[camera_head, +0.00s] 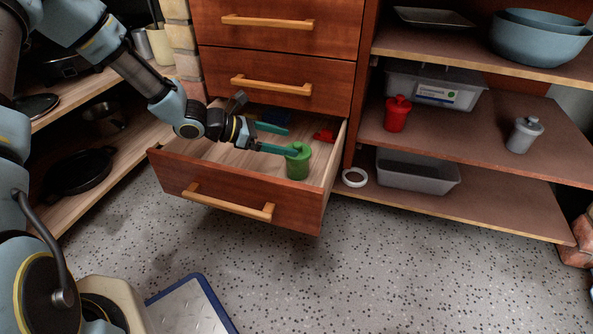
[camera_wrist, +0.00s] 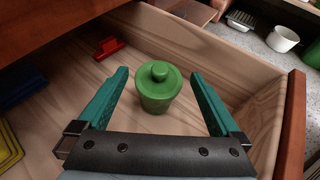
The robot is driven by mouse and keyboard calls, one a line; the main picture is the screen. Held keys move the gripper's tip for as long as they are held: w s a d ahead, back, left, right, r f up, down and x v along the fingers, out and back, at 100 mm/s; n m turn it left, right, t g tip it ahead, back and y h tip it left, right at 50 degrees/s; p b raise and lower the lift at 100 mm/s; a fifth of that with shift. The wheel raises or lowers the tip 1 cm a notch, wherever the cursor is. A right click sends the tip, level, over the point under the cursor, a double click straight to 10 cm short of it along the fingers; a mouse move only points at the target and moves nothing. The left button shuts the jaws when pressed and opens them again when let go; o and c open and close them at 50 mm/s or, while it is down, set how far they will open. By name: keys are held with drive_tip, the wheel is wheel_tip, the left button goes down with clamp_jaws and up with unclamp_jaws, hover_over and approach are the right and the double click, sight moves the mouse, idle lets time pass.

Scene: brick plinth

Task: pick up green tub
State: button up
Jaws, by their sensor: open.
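The green tub (camera_head: 298,166) stands upright in the open bottom drawer (camera_head: 226,208), near its right end. It has a round lid with a knob. In the wrist view the green tub (camera_wrist: 158,86) lies ahead between the two teal fingers. My gripper (camera_head: 283,140) is open and reaches into the drawer from the left. In the wrist view my gripper (camera_wrist: 158,82) has one finger on each side of the tub, with visible gaps. I cannot tell how far down the fingers reach beside it.
A red item (camera_head: 325,135) and a blue item (camera_head: 275,120) lie in the drawer; yellow trays (camera_wrist: 8,148) show in the wrist view. The drawer walls stand close around my gripper. Shelves at right hold a red canister (camera_head: 397,114) and a grey canister (camera_head: 524,135).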

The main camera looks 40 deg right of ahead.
sight(307, 154)
drive_tip(key=f, duration=0.1)
drive_tip(key=d+f+b, duration=0.1)
drive_tip(key=f, duration=0.1)
drive_tip(key=shift+s+f, duration=0.1)
drive_tip(key=shift+s, duration=0.1)
drive_tip(key=shift+b+x, duration=1.5)
drive_tip(key=shift+x, duration=1.6)
drive_tip(key=shift+c, duration=0.2)
drive_tip(key=c, duration=0.9)
